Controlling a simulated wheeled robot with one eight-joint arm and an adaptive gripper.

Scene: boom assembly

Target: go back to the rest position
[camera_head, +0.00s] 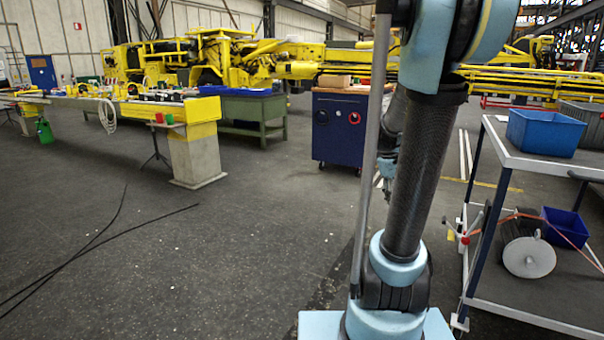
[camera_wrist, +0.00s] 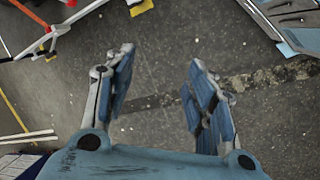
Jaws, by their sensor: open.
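My gripper (camera_wrist: 163,75) is open in the wrist view. Its two blue-padded fingers stand apart with nothing between them. Bare dark floor (camera_wrist: 165,95) with a worn strip shows beyond the fingertips. In the head view my arm rises in front of the camera, right of centre. A small part of my gripper seems to show behind the arm, mostly hidden by it.
A cart (camera_head: 525,160) with a blue bin (camera_head: 545,132) stands close on the right. A blue cabinet (camera_head: 338,130) and a green workbench (camera_head: 252,112) stand behind. A yellow boom (camera_head: 205,108) on a concrete stand is at left. The floor at front left is clear except for black cables (camera_head: 95,245).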

